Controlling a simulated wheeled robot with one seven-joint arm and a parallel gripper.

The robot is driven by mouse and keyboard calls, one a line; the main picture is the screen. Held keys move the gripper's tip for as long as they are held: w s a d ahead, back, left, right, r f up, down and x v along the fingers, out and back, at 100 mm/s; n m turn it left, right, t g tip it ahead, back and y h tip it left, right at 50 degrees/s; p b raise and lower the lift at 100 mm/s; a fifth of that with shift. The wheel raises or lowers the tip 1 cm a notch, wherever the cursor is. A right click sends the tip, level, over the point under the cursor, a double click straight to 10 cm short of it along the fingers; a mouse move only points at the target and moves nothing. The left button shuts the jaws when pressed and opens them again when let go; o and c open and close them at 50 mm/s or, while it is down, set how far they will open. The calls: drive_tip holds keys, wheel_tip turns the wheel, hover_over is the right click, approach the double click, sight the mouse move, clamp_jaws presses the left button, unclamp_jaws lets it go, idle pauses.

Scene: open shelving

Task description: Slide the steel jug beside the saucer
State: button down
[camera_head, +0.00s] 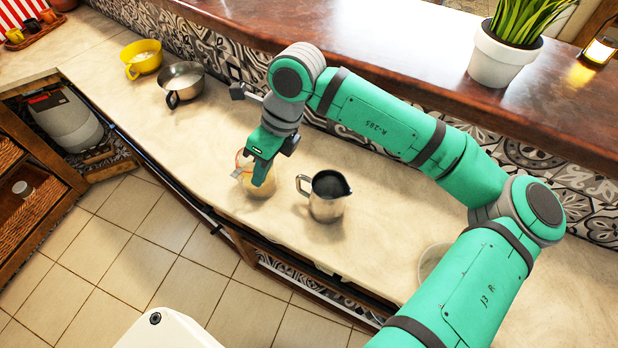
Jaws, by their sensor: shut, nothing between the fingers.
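The steel jug (327,203) stands upright on the pale counter, near the middle of the view, with its handle to the left and its spout to the right. My gripper (262,180) is shut and empty, pointing down to the left of the jug and apart from it. It hides part of a clear vessel with yellowish contents (250,188); I cannot tell whether they touch. A pale round dish (428,262), possibly the saucer, lies to the right of the jug. My arm covers most of it.
A steel bowl or pan with a dark handle (183,78) and a yellow cup (141,57) stand farther left on the counter (300,258). A potted plant (497,58) and a lantern (599,50) sit on the raised wooden ledge. Bare counter lies between jug and dish.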

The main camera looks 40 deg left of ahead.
sight(330, 189)
drive_tip(key=w+d+t+h, duration=0.3)
drive_tip(key=w+d, duration=0.3)
drive_tip(key=w, duration=0.3)
drive_tip(key=shift+m, duration=0.3)
drive_tip(key=f, duration=0.9)
drive_tip(key=shift+s+a+f, duration=0.15)
drive_tip(key=shift+s+f, duration=0.05)
drive_tip(key=shift+f, duration=0.2)
